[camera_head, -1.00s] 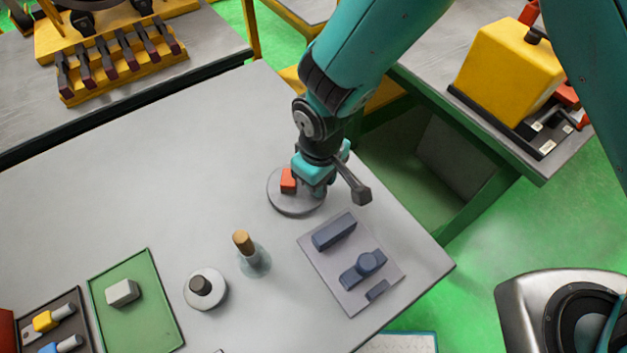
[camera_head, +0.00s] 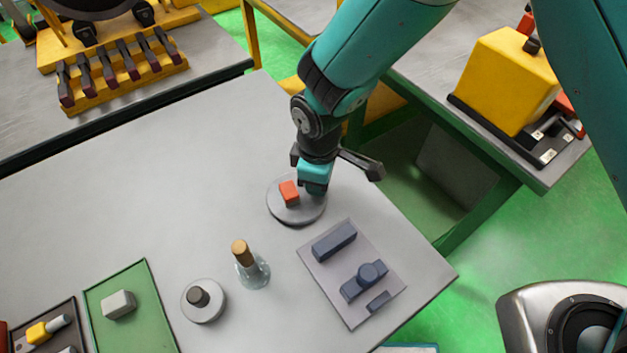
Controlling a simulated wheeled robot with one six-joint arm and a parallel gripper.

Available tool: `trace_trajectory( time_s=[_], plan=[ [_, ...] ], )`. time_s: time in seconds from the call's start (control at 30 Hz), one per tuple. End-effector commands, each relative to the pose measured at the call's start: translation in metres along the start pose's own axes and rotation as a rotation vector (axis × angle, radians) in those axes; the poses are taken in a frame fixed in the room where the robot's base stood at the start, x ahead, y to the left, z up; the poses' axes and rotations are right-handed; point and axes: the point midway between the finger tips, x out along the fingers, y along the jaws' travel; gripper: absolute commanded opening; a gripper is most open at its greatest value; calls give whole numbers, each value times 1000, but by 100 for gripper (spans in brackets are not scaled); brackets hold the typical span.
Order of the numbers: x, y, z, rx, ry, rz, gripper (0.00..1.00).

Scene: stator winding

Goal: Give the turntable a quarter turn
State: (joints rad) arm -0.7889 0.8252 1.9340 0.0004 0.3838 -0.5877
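The turntable is a round grey disc (camera_head: 290,214) on the table, near its far right edge. A small red-orange block (camera_head: 289,193) sits on the disc, left of my gripper. My gripper (camera_head: 314,188) points down over the right part of the disc. Its teal body and the wrist hide that part of the disc. The fingertips are too small and covered to tell whether they are open or shut, or touching anything.
A grey plate with dark blocks (camera_head: 350,308) lies to the front right. A glass bottle with a wooden stopper (camera_head: 254,271), a round disc with a dark knob (camera_head: 203,313) and a green tray (camera_head: 160,325) stand nearer the front. The table's left middle is clear.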

Motion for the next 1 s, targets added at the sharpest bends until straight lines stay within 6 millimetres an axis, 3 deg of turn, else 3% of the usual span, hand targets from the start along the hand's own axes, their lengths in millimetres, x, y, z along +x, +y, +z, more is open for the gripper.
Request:
trace_trajectory(
  time_s=[0.5,1.0],
  plan=[
    [-1,6,-6,-167,3,1,1],
    [-1,6,-8,-194,4,1,1]
  ],
)
